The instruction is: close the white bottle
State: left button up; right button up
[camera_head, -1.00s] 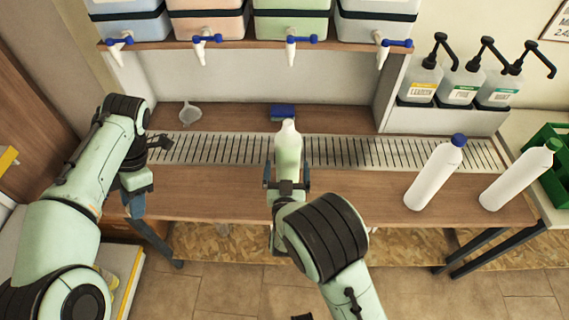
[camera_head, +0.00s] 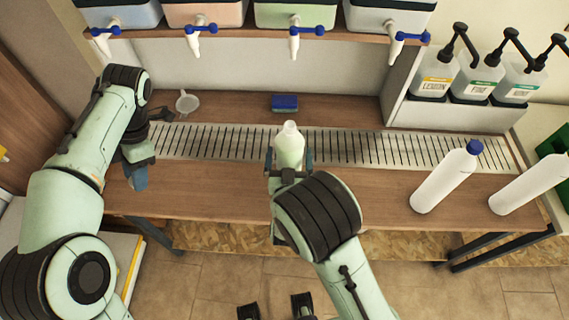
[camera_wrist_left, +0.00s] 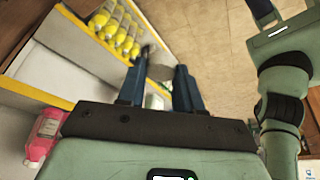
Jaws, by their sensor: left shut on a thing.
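The white bottle (camera_head: 290,148) is pale and open at the neck, with no cap on it. It stands upright over the work table at the front of the drain grate. My right gripper (camera_head: 289,165) has its fingers on both sides of the bottle's body and holds it; the bottle's base is hidden behind the wrist. My left gripper (camera_head: 138,180) is at the left end of the table, well apart from the bottle, fingers pointing down. In the left wrist view its blue fingers (camera_wrist_left: 162,75) are shut on a small greyish thing (camera_wrist_left: 160,66), too dim to identify surely.
A blue-capped bottle (camera_head: 442,182) and another white bottle (camera_head: 527,184) stand at right. A funnel (camera_head: 187,102) and a blue sponge (camera_head: 285,103) lie behind the grate (camera_head: 220,142). Tapped drums (camera_head: 295,14) overhang the back; pump bottles (camera_head: 478,78) stand back right.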

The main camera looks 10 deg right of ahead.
aim_at(288, 161)
jog(key=c, duration=1.5)
pick_arm(q)
jog(key=shift+w, duration=0.1)
pick_arm(e)
jog(key=shift+w, duration=0.15)
grip_shut()
jog(key=shift+r, duration=0.2)
